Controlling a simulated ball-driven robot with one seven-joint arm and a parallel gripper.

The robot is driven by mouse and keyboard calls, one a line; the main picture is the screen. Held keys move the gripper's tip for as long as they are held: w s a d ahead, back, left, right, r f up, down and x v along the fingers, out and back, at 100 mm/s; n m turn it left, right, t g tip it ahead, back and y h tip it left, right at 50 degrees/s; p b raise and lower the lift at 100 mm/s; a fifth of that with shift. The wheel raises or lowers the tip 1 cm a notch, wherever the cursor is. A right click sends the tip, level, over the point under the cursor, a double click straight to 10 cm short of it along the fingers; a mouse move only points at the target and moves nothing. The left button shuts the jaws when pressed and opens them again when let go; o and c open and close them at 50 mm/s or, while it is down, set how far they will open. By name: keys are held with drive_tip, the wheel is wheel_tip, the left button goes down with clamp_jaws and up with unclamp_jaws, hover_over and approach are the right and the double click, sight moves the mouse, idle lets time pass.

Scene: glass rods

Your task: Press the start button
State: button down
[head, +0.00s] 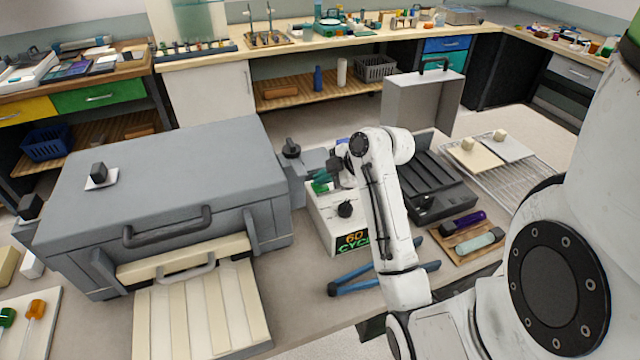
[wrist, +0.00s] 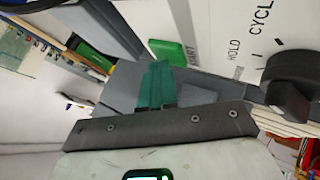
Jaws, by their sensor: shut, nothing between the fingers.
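The control box (head: 325,217) is white and stands right of the large grey kiln-like box. Its green start button (head: 320,187) shows on the top face near my fingers. In the wrist view the green button (wrist: 167,52) sits beside the printed word START. My gripper (head: 322,175) is shut and empty, with teal fingertips together. In the wrist view the teal fingertips (wrist: 157,82) point toward the button and lie just short of it in the picture. I cannot tell whether they touch it. A black knob (head: 345,209) is on the box, and also in the wrist view (wrist: 289,83).
The grey box (head: 170,180) with a handle stands at left. A black ribbed tray (head: 440,185) and a wire rack (head: 510,170) are at right. Blue tongs (head: 352,281) lie in front of the control box. A wooden board (head: 465,250) holds two tools.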

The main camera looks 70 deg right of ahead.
sight(323, 187)
drive_tip(key=shift+r+p, duration=0.7)
drive_tip(key=shift+r, duration=0.2)
wheel_tip(323, 187, up, 5)
drive_tip(key=p, duration=0.4)
idle(0.9)
